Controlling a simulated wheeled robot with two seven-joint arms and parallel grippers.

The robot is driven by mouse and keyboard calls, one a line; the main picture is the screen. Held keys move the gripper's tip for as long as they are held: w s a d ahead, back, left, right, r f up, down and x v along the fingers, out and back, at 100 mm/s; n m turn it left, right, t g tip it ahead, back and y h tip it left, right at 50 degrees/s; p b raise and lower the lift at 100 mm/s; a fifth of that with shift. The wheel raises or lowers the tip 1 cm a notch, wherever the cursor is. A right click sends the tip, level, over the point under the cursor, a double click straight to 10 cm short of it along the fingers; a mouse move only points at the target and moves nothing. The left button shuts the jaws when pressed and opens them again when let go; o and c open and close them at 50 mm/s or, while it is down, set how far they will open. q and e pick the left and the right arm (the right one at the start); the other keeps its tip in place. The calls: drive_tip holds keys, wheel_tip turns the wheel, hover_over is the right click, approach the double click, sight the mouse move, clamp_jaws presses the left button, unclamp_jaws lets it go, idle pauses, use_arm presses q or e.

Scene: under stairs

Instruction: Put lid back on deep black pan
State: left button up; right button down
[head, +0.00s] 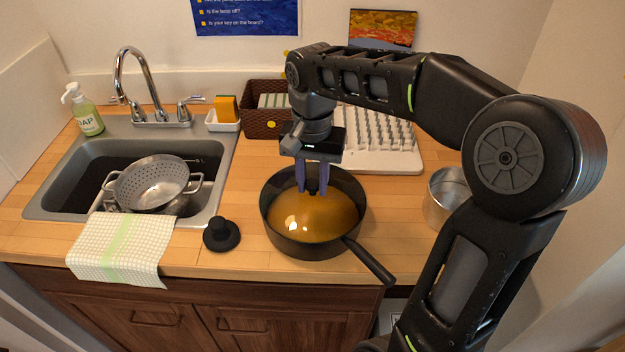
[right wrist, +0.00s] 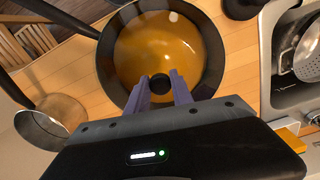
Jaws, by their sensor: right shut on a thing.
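The deep black pan (head: 271,221) stands on the wooden counter, its handle (head: 372,262) pointing to the front right. It also shows in the right wrist view (right wrist: 213,58). A shiny amber round surface, seemingly the lid (head: 307,216), shows inside the rim, with wall visible around it; I cannot tell whether it rests or hangs there. My right gripper (head: 314,188) points down over the pan's far part. Its fingers are shut on a small black knob (right wrist: 160,83), apparently the lid's, off the pan's centre. My left gripper is not in view.
A black knobbed disc (head: 221,236) lies left of the pan. The sink (head: 222,170) holds a colander (head: 150,186); a cloth (head: 118,250) drapes over the front. A metal pot (head: 440,203) stands to the right. A basket (head: 262,126) and white rack (head: 405,160) are behind.

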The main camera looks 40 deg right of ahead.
drive_tip(key=c, duration=1)
unclamp_jaws()
drive_tip(key=shift+c, duration=0.2)
drive_tip(key=shift+o, duration=0.2)
drive_tip(key=o, duration=0.4)
drive_tip(key=shift+o, duration=0.2)
drive_tip(key=shift+r+p, duration=2.45)
drive_tip(key=shift+r, duration=0.6)
